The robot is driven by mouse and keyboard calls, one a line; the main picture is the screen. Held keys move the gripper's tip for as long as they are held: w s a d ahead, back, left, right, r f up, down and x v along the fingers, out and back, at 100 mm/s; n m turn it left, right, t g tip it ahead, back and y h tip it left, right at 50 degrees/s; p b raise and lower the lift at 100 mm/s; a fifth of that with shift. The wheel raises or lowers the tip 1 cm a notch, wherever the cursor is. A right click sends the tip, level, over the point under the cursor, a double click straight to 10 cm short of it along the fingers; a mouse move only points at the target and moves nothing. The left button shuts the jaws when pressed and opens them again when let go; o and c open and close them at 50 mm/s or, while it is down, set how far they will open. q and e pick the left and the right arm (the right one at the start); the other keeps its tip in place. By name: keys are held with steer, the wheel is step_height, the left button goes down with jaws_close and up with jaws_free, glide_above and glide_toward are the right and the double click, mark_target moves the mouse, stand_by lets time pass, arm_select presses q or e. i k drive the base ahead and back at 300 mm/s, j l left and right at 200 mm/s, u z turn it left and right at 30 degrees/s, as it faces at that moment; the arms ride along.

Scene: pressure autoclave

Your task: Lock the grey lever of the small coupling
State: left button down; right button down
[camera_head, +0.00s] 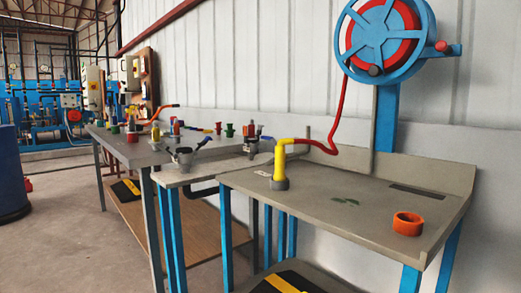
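Neither of my grippers is in the head view. On the narrow middle table stand two small dark fittings with levers. The front-left one (184,159) has dark arms spreading up to both sides. The other one (251,147) stands behind and right of it, with an orange-red part by its top. Both are small here, so I cannot tell which is the small coupling or whether a grey lever is open or locked.
A yellow elbow nozzle (279,158) stands upright on the near table (350,205), joined to a red hose (335,125) from a blue reel (386,38). An orange ring (407,223) lies at right. Several coloured parts crowd the far table (128,152). Floor at left is open.

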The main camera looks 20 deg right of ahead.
mark_target(259, 132)
steer(key=i+j, duration=0.1)
steer(key=i, duration=0.55)
steer(key=i+j, duration=0.1)
steer(key=i, duration=0.55)
